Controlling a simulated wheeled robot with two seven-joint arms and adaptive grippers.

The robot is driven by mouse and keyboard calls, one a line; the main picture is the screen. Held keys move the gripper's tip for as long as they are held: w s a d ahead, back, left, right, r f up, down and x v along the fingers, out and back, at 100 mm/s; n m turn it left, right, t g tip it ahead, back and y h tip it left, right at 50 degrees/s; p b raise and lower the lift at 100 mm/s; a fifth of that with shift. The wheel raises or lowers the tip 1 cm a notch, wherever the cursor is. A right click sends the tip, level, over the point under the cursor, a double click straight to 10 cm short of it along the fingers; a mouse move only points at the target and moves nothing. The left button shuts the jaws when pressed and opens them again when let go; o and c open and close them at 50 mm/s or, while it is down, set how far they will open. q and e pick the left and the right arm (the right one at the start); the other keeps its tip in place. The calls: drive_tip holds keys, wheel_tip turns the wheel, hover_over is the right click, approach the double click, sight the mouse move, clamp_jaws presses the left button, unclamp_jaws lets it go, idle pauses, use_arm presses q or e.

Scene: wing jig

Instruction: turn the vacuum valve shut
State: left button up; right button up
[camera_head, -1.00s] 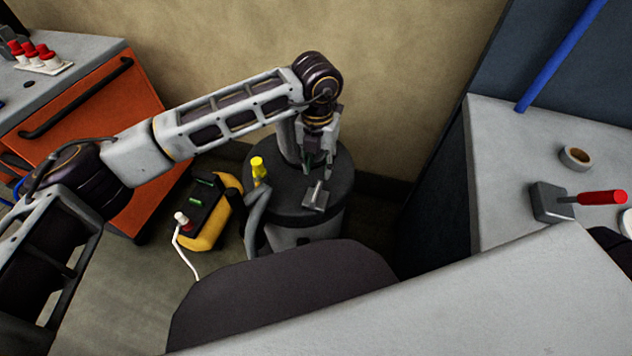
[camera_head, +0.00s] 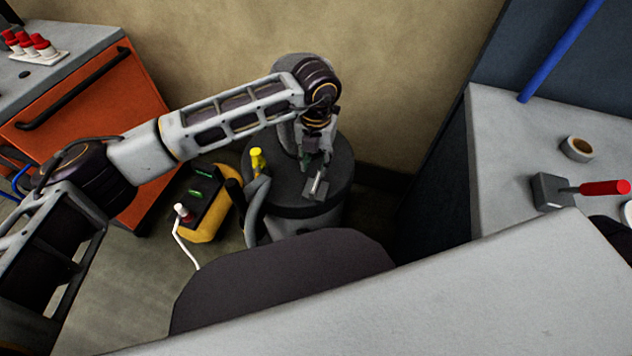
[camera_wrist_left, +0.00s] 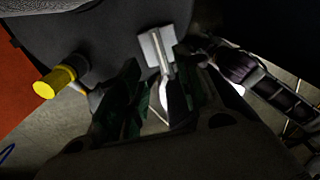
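A small grey block with a red-handled lever (camera_head: 553,190), which looks like a valve, stands on the grey bench at right. Its handle lies roughly level, pointing right. My left gripper (camera_head: 311,160) is far from it, over the dark round drum (camera_head: 262,197). It points down, close above a grey metal flap piece (camera_head: 317,187) on the drum's lid. In the left wrist view the fingers (camera_wrist_left: 163,95) are spread, with this flap piece (camera_wrist_left: 153,45) just beyond and between them. Contact cannot be told. My right gripper is not recognisable in either view.
A yellow-black box (camera_head: 205,222) with a white cord is on the floor. An orange cabinet (camera_head: 95,120) is at left. A tape roll (camera_head: 577,148) lies on the right bench.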

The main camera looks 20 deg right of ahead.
sight(316, 181)
use_arm(q)
wheel_tip(316, 181, down, 8)
drive_tip(key=shift+b, duration=0.4)
drive_tip(key=shift+f, duration=1)
use_arm(e)
drive_tip(key=r, duration=0.2)
drive_tip(key=a+r, duration=0.1)
drive_tip(key=shift+s+r, duration=0.1)
drive_tip(key=shift+r, duration=0.25)
use_arm(q)
drive_tip(key=c, duration=0.6)
clamp_jaws()
use_arm(e)
drive_tip(key=shift+w+r, duration=0.1)
drive_tip(key=shift+w, duration=0.4)
